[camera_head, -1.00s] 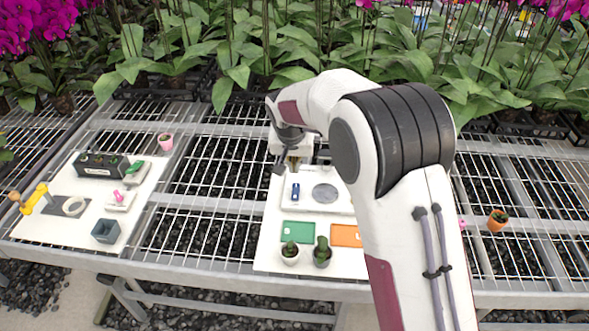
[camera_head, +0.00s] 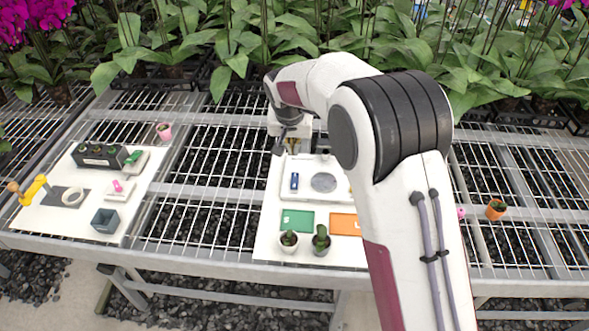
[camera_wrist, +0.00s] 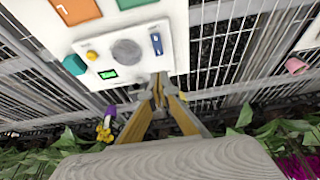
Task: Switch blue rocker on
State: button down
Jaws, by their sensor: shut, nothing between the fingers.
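The blue rocker (camera_head: 295,181) is a small upright rectangle with a pale mark, at the left of a white panel (camera_head: 337,205). In the wrist view the rocker (camera_wrist: 157,43) shows near the panel's edge; I cannot tell which way it is tipped. My gripper (camera_head: 292,149) is at the panel's far edge, beyond the rocker. In the wrist view its fingertips (camera_wrist: 159,84) are together and empty, apart from the rocker. Their height above the panel is unclear.
A grey disc (camera_head: 324,182) is beside the rocker. Orchids line the back.

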aim_at(295, 175)
jog(key=shift+s+x, duration=0.2)
jog(key=shift+x, duration=3.25)
jog(key=shift+s+x, duration=0.2)
jog(key=shift+x, duration=3.3)
jog(key=shift+f, duration=0.15)
jog(key=shift+w+f, duration=0.3)
jog(key=shift+f, duration=0.15)
jog(key=shift+s, duration=0.2)
